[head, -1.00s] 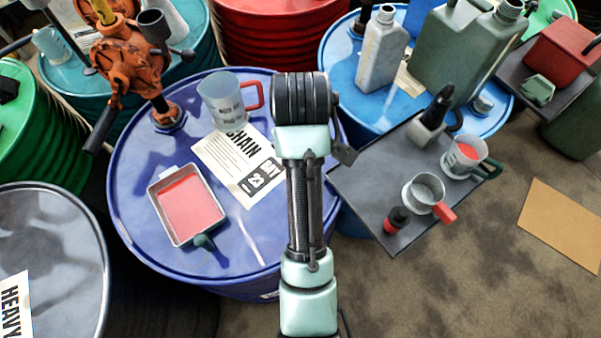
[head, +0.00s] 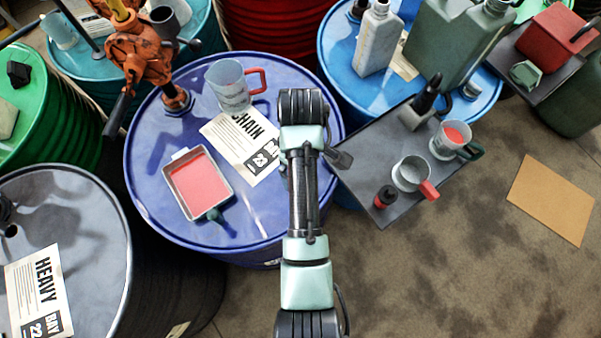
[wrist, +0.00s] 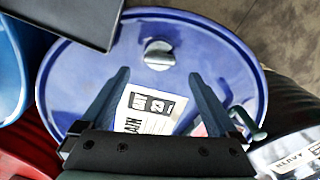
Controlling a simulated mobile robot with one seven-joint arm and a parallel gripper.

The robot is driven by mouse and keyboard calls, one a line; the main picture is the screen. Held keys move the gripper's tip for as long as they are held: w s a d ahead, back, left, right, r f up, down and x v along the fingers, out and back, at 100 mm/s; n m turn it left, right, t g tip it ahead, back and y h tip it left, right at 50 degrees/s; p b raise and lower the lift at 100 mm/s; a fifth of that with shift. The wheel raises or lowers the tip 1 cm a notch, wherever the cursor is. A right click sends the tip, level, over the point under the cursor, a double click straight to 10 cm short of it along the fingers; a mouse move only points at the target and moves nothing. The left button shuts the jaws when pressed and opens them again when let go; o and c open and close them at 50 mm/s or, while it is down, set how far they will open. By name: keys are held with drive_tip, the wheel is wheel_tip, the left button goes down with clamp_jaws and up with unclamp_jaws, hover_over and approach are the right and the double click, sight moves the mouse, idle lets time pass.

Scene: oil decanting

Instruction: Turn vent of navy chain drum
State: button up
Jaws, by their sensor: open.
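The navy chain drum (head: 150,205) stands upright in the middle of the head view, with a white "CHAIN" label (head: 228,150) on its lid. Its lid also fills the wrist view (wrist: 85,75). A round silver vent cap (wrist: 159,54) sits on the lid near the rim in the wrist view; my arm hides it in the head view. My gripper (wrist: 158,75) is open and empty above the lid. The cap shows between and beyond the fingertips, apparently not touched. The label (wrist: 145,108) lies partly between the fingers.
On the lid stand a clear jug with a red handle (head: 228,85), a tray of red liquid (head: 200,182) and an orange pump (head: 140,55). A dark side table (head: 350,185) with jugs and bottles borders the drum's right. Other drums crowd around it.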

drive_tip(key=shift+f, duration=2.8)
drive_tip(key=c, duration=1.4)
